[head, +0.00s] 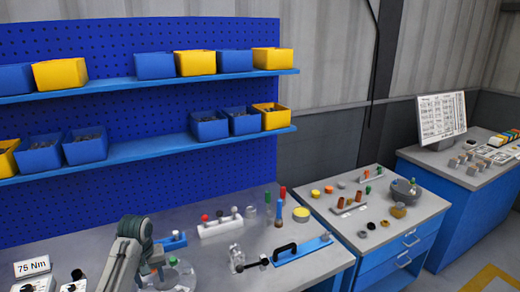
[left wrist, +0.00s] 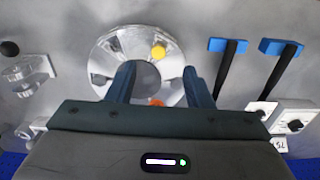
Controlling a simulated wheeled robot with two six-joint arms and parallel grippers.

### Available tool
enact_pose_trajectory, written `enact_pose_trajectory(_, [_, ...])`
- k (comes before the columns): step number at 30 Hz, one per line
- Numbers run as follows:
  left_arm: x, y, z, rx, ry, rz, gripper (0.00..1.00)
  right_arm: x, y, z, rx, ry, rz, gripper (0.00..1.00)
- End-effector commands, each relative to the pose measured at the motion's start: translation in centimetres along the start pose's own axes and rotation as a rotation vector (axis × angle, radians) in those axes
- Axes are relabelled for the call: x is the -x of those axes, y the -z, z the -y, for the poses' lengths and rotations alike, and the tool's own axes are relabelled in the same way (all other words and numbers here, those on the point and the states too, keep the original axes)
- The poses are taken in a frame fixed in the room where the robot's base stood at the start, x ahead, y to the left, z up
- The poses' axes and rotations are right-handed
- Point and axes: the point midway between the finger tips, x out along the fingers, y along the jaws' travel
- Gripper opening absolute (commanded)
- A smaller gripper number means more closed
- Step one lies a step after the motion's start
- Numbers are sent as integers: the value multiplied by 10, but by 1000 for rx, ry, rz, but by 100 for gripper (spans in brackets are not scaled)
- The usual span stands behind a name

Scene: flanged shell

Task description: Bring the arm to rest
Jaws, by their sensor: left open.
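The flanged shell (left wrist: 110,58) is a round shiny metal part with a wide flange, lying on the grey bench top in the left wrist view. In the head view my left gripper (head: 157,272) is at the lower left, partly covering the shell (head: 184,277). My right gripper is in neither view.
Two blue-headed tools with black handles (left wrist: 230,62) lie right of the shell in the wrist view. In the head view, a blue plate with a black handle (head: 302,249) and small fixtures stand on the bench. Shelves of bins (head: 209,125) hang behind.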

Motion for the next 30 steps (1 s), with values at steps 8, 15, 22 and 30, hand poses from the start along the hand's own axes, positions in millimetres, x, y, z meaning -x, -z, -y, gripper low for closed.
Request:
enact_pose_trajectory(8, [-64, -106, 12, -201, 10, -88, 47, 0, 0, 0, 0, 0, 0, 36])
enact_pose_trajectory(15, [-82, -208, 33, -373, 2, -174, 47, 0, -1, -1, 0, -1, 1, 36])
enact_pose_trajectory(22, [-70, -276, 52, -481, -3, -242, 47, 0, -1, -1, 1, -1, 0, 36])
enact_pose_trajectory(30, [-52, -319, 65, -544, -5, -287, 47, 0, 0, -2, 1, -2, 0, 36])
